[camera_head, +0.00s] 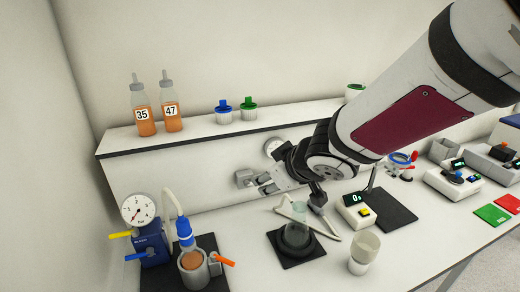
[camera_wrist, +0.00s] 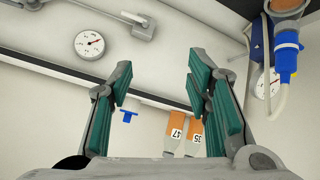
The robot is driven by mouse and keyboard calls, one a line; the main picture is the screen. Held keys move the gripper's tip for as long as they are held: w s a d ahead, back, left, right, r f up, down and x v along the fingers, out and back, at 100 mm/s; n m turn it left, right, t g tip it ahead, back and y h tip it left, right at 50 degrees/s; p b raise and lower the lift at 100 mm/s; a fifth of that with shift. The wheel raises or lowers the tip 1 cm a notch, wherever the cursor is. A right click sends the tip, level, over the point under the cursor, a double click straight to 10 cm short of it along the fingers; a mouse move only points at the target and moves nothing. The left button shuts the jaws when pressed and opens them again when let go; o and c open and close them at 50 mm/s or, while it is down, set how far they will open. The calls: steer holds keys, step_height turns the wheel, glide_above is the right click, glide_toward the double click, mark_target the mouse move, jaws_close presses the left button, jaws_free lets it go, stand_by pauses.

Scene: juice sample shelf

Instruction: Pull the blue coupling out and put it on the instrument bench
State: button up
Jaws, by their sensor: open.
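The blue coupling (camera_head: 185,233) sits at the end of a pale hose, upright above a metal vessel (camera_head: 193,268) of orange juice at the left. It also shows in the wrist view (camera_wrist: 287,58) at the upper right, outside the fingers. My gripper (camera_head: 264,183) is open and empty, in front of the shelf's front panel, to the right of and above the coupling. In the wrist view the gripper (camera_wrist: 160,75) has its fingers spread wide with nothing between them. The instrument bench (camera_head: 430,232) is the white worktop, with bare room at the front right.
A blue pump with a dial (camera_head: 138,209) stands left of the coupling. A flask (camera_head: 296,232) on a black pad and a cup (camera_head: 364,252) stand on the bench. The shelf (camera_head: 300,114) bears juice bottles (camera_head: 144,115) and caps. Instruments (camera_head: 455,180) stand at the right.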

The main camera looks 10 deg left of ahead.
mark_target(189, 226)
steer(key=s+a+f+n+g+y+p, duration=0.2)
steer(key=s+a+f+n+g+y, duration=0.3)
steer(key=s+a, duration=0.65)
steer(key=shift+m+h, duration=0.4)
steer(key=shift+m, duration=0.1)
steer(key=b+x, duration=0.1)
steer(key=x, duration=0.2)
steer(key=w+b+x, duration=0.1)
steer(key=b+x, duration=0.1)
steer(key=x, duration=0.1)
steer(key=b+x, duration=0.2)
steer(key=x, duration=0.1)
steer(key=shift+w+a+r, duration=0.15)
steer(key=shift+w+a, duration=0.05)
steer(key=shift+w, duration=0.1)
steer(key=shift+b+x, duration=0.75)
steer(key=shift+x, duration=0.25)
steer(key=shift+s+r, duration=0.1)
steer(key=shift+s, duration=0.05)
jaws_close()
